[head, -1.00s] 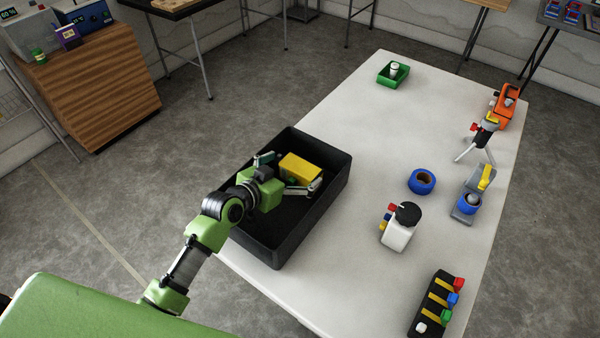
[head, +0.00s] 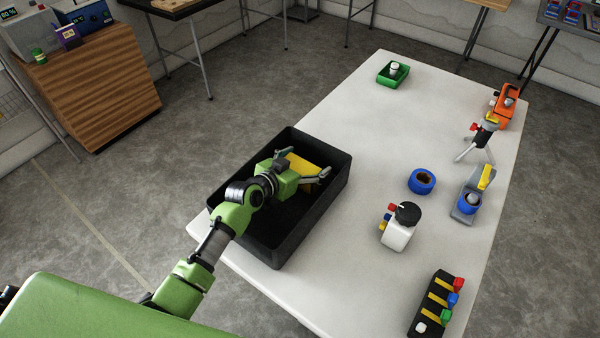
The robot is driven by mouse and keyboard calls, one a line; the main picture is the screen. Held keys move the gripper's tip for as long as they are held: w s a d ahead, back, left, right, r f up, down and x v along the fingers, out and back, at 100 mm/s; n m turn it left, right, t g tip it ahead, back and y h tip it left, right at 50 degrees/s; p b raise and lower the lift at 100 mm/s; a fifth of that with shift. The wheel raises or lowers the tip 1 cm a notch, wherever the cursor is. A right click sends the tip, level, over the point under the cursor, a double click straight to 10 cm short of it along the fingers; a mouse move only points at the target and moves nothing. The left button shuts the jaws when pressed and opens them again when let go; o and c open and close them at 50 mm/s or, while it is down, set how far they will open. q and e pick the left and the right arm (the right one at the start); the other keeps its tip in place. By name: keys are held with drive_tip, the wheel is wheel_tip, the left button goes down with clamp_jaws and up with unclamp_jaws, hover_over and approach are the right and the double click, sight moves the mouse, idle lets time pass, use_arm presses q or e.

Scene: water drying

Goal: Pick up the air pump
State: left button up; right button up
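A yellow block-like thing (head: 304,164), which looks like the air pump, lies in the black bin (head: 262,249) on the white table. My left gripper (head: 305,164) is over the bin. Its fingers are spread apart, one on the far left side of the yellow thing and one on its right. The gripper's body hides the near part of the yellow thing. I cannot tell whether the fingers touch it. My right gripper is not in view.
The bin's walls stand around the gripper. On the white table (head: 345,225) are a white device with a black knob (head: 399,231), a blue ring (head: 422,181), a black block with coloured knobs (head: 435,306), a small tripod (head: 484,135), an orange device (head: 504,106) and a green tray (head: 385,81).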

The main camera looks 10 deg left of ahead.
use_arm(q)
drive_tip(key=c, duration=0.5)
drive_tip(key=shift+o, duration=0.2)
wheel_tip(320, 180, up, 18)
